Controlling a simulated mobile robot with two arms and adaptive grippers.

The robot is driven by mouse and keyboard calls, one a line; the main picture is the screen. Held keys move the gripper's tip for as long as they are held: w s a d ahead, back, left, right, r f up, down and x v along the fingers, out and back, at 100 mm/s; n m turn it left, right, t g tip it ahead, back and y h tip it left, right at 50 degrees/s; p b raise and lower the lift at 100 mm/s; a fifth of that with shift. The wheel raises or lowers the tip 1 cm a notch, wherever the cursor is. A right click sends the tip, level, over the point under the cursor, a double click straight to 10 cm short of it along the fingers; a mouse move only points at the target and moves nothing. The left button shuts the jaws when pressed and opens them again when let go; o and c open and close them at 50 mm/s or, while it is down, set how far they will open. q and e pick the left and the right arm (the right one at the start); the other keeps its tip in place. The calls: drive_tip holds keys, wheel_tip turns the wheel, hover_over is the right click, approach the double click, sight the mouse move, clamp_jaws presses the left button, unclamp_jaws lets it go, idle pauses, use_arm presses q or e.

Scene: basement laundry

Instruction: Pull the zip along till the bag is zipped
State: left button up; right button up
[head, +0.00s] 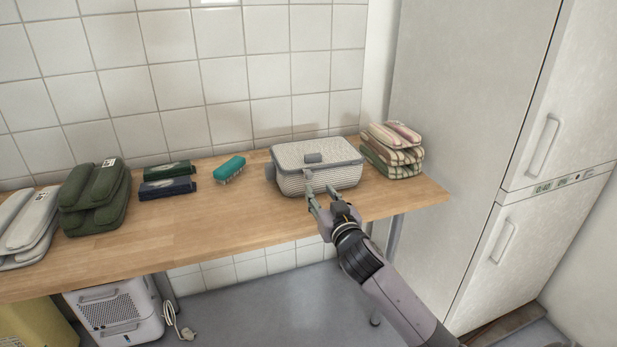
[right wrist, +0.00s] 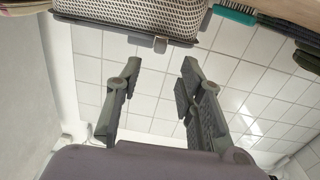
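The bag (head: 335,180) is a beige woven, box-shaped case with grey trim, standing upright near the front edge of the wooden table. My right gripper (head: 320,189) is in front of the bag. In the right wrist view my right gripper (right wrist: 160,67) is open and empty, with its fingers apart. The bag (right wrist: 130,18) is beyond the fingertips there. A small grey tab (right wrist: 160,43), which looks like the zip pull, sticks out from the bag's edge in line with the gap between the fingers. My left gripper is out of view.
The table (head: 200,227) also holds folded striped cloths (head: 393,150) close to the bag's right, a teal brush (head: 229,168) to its left, two dark boxes (head: 168,188) and green bundles (head: 95,198). A tall white fridge (head: 470,120) stands at the right.

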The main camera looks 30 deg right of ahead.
sight(310, 177)
drive_tip(key=x, duration=0.9)
drive_tip(key=shift+w+d+b, duration=0.15)
drive_tip(key=shift+w+b, duration=0.15)
drive_tip(key=shift+b, duration=0.1)
drive_tip(key=shift+w, duration=0.1)
drive_tip(key=c, duration=0.4)
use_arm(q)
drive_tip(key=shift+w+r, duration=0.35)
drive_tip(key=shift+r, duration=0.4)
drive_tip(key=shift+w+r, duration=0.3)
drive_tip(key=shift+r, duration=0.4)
use_arm(e)
clamp_jaws()
